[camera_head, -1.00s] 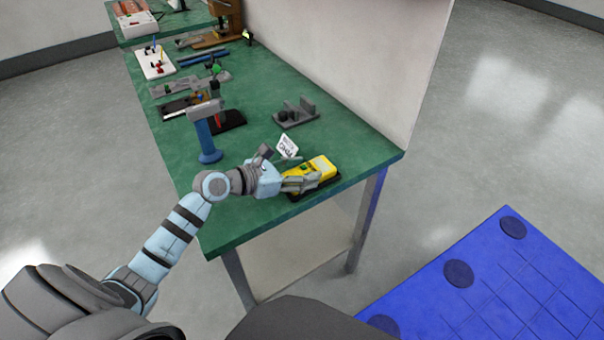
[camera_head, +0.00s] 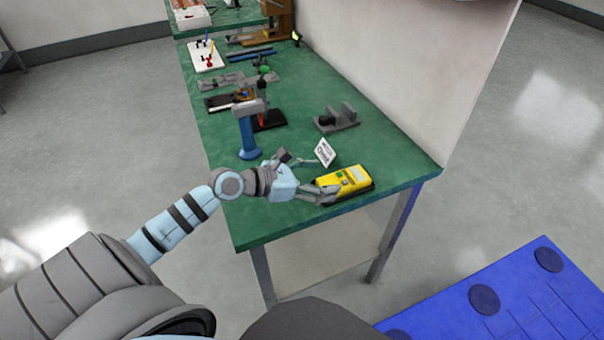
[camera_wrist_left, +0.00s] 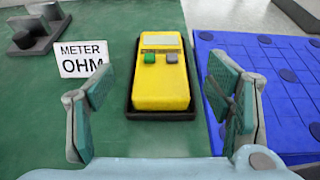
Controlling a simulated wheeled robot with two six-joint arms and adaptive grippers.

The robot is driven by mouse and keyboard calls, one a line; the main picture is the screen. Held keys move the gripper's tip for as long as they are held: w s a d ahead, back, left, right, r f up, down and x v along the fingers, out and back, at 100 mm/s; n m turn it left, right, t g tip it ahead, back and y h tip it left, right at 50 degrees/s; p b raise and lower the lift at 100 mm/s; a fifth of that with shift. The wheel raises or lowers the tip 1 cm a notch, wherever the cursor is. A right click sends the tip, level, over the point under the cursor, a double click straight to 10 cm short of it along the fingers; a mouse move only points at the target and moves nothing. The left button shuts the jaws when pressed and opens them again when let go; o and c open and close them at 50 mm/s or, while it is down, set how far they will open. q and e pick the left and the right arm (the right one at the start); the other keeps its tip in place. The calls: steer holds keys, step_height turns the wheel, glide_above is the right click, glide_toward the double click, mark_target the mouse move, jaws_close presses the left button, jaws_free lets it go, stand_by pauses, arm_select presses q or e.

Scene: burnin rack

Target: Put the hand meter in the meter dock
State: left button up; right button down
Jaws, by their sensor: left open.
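The hand meter (camera_head: 345,179) is yellow, with a pale screen and a green and a grey button. In the left wrist view the hand meter (camera_wrist_left: 161,85) lies flat inside the rim of a black tray, the meter dock (camera_wrist_left: 132,88). A white card reading METER OHM (camera_wrist_left: 84,56) stands beside the dock. My left gripper (camera_head: 322,178) is open at the near end of the meter. In the left wrist view its fingers (camera_wrist_left: 160,100) are spread to either side, apart from the meter. My right gripper is out of view.
The green bench (camera_head: 290,222) ends close to the dock, at its right corner. A blue-handled upright tool (camera_head: 248,138) and a grey block fixture (camera_head: 337,120) stand behind. A white wall panel (camera_head: 400,70) borders the bench. A blue platform (camera_head: 520,300) lies at lower right.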

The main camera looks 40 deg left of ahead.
arm_select(q)
steer(key=p+v, duration=0.1)
steer(key=v, duration=0.5)
steer(key=shift+s+r, duration=0.1)
steer(key=shift+s, duration=0.05)
steer(key=shift+s+a+r, duration=0.2)
steer(key=shift+s+a, duration=0.05)
steer(key=shift+s, duration=0.05)
